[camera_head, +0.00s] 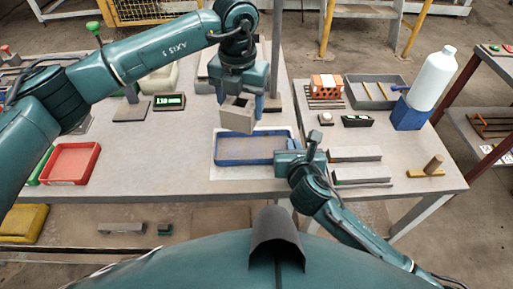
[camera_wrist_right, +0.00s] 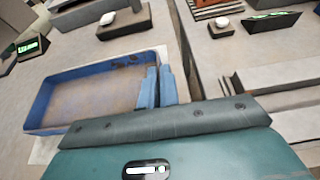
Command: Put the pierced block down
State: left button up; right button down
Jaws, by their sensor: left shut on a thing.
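The pierced block (camera_head: 238,114) is a grey-beige box with a square opening in its top. My left gripper (camera_head: 250,97) is shut on it and holds it, slightly tilted, above the back edge of the blue tray (camera_head: 217,159). The tray has a flat brown floor and also shows in the right wrist view (camera_wrist_right: 42,108). My right gripper (camera_head: 290,158) is at the tray's right end. I cannot make out the block in that view.
A red tray (camera_head: 72,163) lies at the left. A display (camera_head: 168,101) stands behind. The table between the red and blue trays is clear.

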pick_arm(q)
jog(key=n, duration=0.4)
send_over(247, 150)
notch_tip(247, 150, down, 10)
jog(key=shift+f, duration=0.2)
jog(key=shift+f, duration=0.15)
jog(key=o, duration=1.2)
notch_tip(247, 150, up, 12)
jog(key=shift+r, duration=0.2)
